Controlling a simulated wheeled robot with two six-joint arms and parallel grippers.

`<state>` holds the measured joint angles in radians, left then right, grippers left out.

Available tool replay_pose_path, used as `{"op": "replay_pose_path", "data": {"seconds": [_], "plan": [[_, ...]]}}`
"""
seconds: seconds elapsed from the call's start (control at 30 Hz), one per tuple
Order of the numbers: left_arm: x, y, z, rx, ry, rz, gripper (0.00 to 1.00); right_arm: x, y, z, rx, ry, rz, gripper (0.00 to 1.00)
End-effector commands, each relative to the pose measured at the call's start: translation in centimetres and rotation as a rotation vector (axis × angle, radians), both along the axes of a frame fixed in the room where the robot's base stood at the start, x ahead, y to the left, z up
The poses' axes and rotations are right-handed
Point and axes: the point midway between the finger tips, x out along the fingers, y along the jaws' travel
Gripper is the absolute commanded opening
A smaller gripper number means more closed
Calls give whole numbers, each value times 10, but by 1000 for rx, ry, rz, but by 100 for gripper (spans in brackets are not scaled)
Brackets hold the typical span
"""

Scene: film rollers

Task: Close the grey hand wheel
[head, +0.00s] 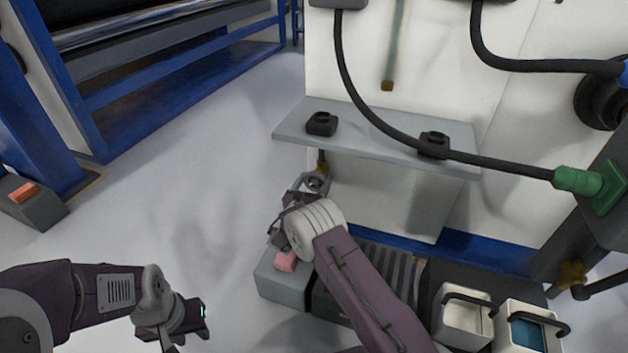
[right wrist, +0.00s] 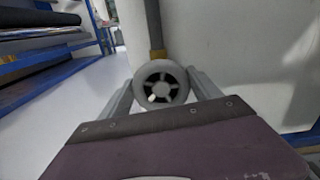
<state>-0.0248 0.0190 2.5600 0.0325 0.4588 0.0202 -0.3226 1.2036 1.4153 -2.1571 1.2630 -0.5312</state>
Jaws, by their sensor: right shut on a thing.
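The grey hand wheel (head: 317,180) sits low against the white wall panel, under the grey shelf, below a brass-coloured fitting. In the right wrist view the wheel (right wrist: 164,85) faces me as a round grey rim with dark gaps between its spokes and a small pale spot at its lower left. My right gripper (head: 308,188) is at the wheel, one finger on each side of the rim, shut on it. The right arm hides part of the area below it. My left gripper (head: 192,334) hangs at the lower left, away from the wheel, its fingers apart and empty.
The grey shelf (head: 375,135) with two black blocks juts out above the wheel. A grey box (head: 280,285) with a pink item stands below my right gripper. Two white bins (head: 465,318) are at the lower right. A black hose crosses the wall.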

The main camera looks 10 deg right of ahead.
Motion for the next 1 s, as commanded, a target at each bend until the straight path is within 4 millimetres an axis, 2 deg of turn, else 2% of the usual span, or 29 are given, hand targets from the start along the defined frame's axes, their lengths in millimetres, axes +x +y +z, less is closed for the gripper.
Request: {"op": "replay_pose_path", "data": {"seconds": [0.5,1.0], "plan": [[0,0,6,0,0,0,36,-2,-3,-2,404,-270,0,32],[0,0,2,0,0,0,36,-4,-5,-5,798,-535,-1,32]]}}
